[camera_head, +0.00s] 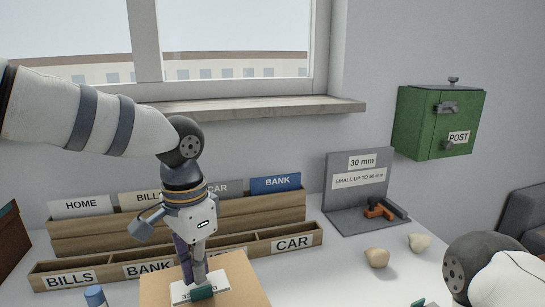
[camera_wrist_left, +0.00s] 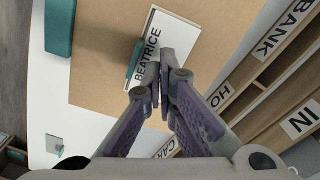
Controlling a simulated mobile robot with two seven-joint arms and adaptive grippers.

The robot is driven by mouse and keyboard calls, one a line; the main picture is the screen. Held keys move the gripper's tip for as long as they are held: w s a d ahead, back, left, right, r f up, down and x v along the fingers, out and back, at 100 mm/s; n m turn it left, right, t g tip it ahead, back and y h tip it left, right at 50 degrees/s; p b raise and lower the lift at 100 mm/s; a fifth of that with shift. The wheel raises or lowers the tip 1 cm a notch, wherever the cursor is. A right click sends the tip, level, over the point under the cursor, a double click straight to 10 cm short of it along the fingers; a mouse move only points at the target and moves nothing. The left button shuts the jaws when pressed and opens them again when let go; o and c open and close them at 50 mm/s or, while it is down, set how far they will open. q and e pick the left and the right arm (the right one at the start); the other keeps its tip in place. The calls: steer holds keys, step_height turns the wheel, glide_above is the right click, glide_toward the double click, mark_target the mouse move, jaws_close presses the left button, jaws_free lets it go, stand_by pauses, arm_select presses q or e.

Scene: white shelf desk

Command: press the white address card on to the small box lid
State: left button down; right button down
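The small box (camera_head: 250,275) is tan cardboard, at the bottom centre of the head view, and its flat top also shows in the wrist view (camera_wrist_left: 105,95). The white address card (camera_head: 180,293) lies over the box top. The wrist view shows its printed name "BEATRICE" (camera_wrist_left: 172,32). My left gripper (camera_head: 197,284) points down at the card; its fingertips (camera_wrist_left: 160,82) are together at the card's near end. A teal piece (camera_head: 202,292) sits at the card's edge beside the fingertips. The fingers hide part of the card, and I cannot tell whether it lies flat. My right gripper is out of view.
Wooden sorters labelled BILLS, BANK and CAR (camera_head: 292,243) stand close behind the box. A grey gauge stand (camera_head: 343,190), two pale stones (camera_head: 377,257) and a green post box (camera_head: 430,120) are to the right. Another teal block (camera_wrist_left: 60,27) lies by the box edge.

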arm_select(q)
steer(key=shift+f, duration=0.75)
stand_by(0.6)
